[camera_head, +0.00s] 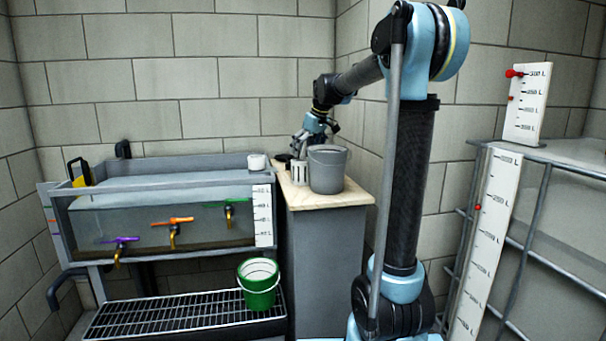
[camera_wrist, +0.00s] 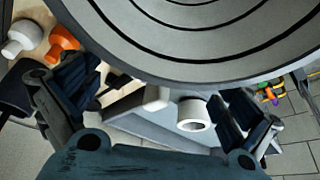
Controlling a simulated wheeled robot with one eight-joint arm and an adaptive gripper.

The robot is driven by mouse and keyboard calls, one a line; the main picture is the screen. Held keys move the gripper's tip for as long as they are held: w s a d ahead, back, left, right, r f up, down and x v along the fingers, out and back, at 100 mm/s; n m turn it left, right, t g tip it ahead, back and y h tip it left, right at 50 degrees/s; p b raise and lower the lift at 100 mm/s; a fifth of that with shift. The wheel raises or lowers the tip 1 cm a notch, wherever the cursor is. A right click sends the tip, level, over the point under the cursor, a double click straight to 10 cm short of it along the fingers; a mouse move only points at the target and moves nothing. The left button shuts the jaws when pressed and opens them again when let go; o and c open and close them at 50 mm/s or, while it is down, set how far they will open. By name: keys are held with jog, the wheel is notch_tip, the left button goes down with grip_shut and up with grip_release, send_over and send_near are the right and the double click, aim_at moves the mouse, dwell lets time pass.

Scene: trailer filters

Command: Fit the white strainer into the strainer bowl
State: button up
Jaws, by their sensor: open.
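My gripper (camera_head: 303,143) hangs over the wooden counter top, behind and left of a grey bucket. In the wrist view its two dark fingers (camera_wrist: 160,100) are spread apart, with nothing visibly held between them. A small white slotted cylinder (camera_head: 299,173), which looks like the white strainer, stands on the counter just left of the bucket, below my gripper. A dark round piece (camera_head: 283,158) lies behind it; I cannot tell if it is the strainer bowl. A white hollow cylinder (camera_wrist: 195,114) shows near the right finger; I cannot tell which object it is.
The grey bucket (camera_head: 327,170) stands close by my gripper. A large ridged grey round shape (camera_wrist: 215,35) fills the top of the wrist view. A water tank (camera_head: 160,215) with coloured taps stands left. A green bucket (camera_head: 258,288) sits on the grate below. The counter's front (camera_head: 318,201) is bare.

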aim_at(303, 159)
jog(key=shift+x, duration=2.5)
jog(key=shift+w+a, duration=0.1)
jog(key=shift+w, duration=0.05)
jog(key=c, duration=1.3)
jog(key=shift+r, duration=0.1)
